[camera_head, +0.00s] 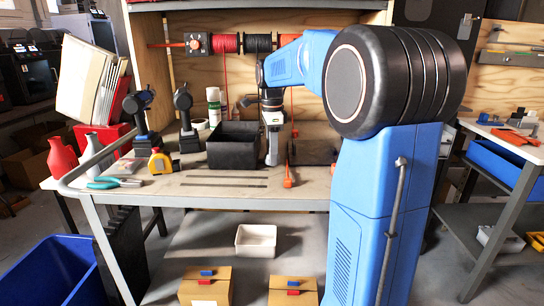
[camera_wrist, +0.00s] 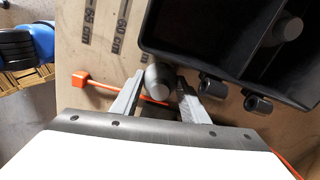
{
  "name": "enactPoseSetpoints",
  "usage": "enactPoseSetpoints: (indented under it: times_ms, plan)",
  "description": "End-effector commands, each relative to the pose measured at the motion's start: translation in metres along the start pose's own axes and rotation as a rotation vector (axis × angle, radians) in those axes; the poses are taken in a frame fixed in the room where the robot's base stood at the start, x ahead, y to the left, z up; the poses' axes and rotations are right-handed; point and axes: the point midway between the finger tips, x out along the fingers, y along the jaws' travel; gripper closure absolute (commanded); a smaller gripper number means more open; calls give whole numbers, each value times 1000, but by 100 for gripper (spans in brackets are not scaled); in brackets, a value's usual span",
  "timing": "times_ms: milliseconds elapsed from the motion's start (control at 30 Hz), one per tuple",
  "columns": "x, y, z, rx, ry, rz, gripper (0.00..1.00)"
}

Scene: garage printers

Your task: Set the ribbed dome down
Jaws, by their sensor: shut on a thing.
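My gripper (camera_wrist: 158,98) is shut on a small grey rounded piece, the ribbed dome (camera_wrist: 160,82), which sits between the fingertips in the wrist view. Its ribs are too small to make out. In the head view my gripper (camera_head: 272,158) points down over the workbench (camera_head: 200,185), just right of the black bin (camera_head: 232,155). The dome cannot be made out there. I cannot tell whether the dome touches the bench top.
Two grey hollow cylinders (camera_wrist: 212,87) (camera_wrist: 258,104) lie beside the bin wall, right of my gripper. A grey round piece (camera_wrist: 286,27) is inside the bin. An orange-ended cord (camera_wrist: 80,80) runs across the bench beneath the fingers. Bench markings show left of the dome.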

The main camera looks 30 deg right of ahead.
Motion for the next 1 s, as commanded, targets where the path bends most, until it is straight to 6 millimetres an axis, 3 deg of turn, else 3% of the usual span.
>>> enactPoseSetpoints:
  times_ms: [100,467,500,567,1000]
  plan:
    - [11,0,0,0,0,1,81]
    - [14,0,0,0,0,0,81]
    - [14,0,0,0,0,0,52]
    - [14,0,0,0,0,0,41]
    - [4,0,0,0,0,-1,41]
